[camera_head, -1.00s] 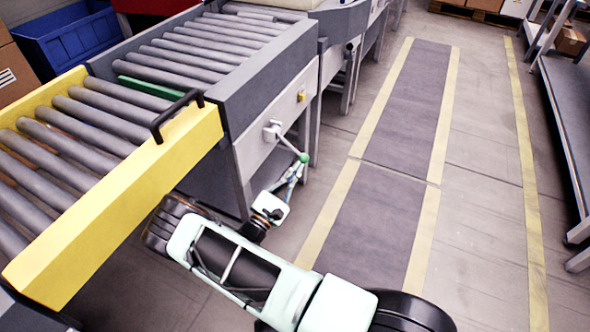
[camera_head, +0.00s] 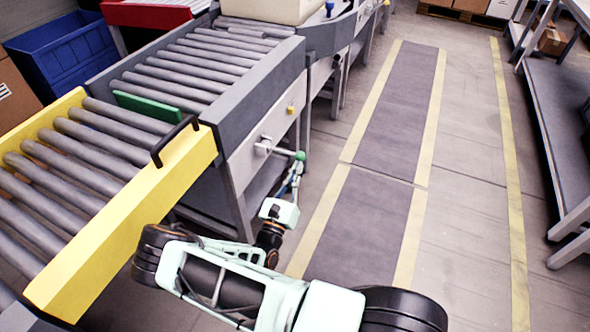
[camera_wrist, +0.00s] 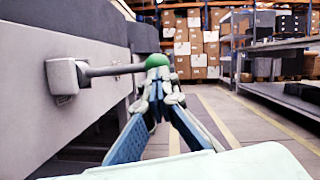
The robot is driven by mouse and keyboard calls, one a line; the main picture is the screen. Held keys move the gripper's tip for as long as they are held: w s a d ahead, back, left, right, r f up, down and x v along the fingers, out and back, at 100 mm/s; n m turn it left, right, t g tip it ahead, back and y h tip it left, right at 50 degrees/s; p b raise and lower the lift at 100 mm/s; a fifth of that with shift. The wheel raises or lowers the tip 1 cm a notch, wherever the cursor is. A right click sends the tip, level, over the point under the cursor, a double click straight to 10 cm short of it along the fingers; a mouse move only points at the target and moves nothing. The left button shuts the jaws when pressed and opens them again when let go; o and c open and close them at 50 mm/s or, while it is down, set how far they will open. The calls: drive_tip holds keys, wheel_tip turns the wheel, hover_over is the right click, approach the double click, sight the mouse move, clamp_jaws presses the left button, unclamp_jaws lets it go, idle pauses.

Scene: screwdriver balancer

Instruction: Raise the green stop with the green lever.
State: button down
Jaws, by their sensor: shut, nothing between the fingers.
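The green stop (camera_head: 150,108) is a flat green plate standing up between the rollers, its face showing above them. The green lever is a grey rod with a green ball knob (camera_head: 300,155), coming out of a pivot block on the conveyor's side panel. The rod is near level in the wrist view, with the knob (camera_wrist: 157,61) at its right end. My gripper (camera_head: 297,166) is shut and empty, its fingertips right under the knob. In the wrist view the fingertips (camera_wrist: 157,84) look pressed against the knob's underside; exact contact is hard to tell.
A yellow-framed roller section (camera_head: 130,225) with a black handle (camera_head: 174,142) lies left of my arm. A yellow button (camera_head: 290,109) sits on the side panel. A blue bin (camera_head: 65,60) stands behind. The marked aisle (camera_head: 375,200) to the right is clear; grey shelving (camera_head: 560,130) stands beyond.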

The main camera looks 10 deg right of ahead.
sight(296, 157)
wheel_tip(296, 157, up, 5)
drive_tip(key=n+y+p, duration=0.1)
drive_tip(key=n+p, duration=0.3)
drive_tip(key=n, duration=0.1)
drive_tip(key=shift+w+t+y, duration=0.1)
drive_tip(key=shift+t+y, duration=0.2)
drive_tip(key=shift+y, duration=0.1)
drive_tip(key=shift+r+n+p, duration=0.2)
drive_tip(key=shift+n+p, duration=0.15)
drive_tip(key=shift+n, duration=0.15)
drive_tip(key=shift+w+a+r+p, duration=0.2)
drive_tip(key=shift+a+r+p, duration=0.1)
drive_tip(key=shift+r+p, duration=0.15)
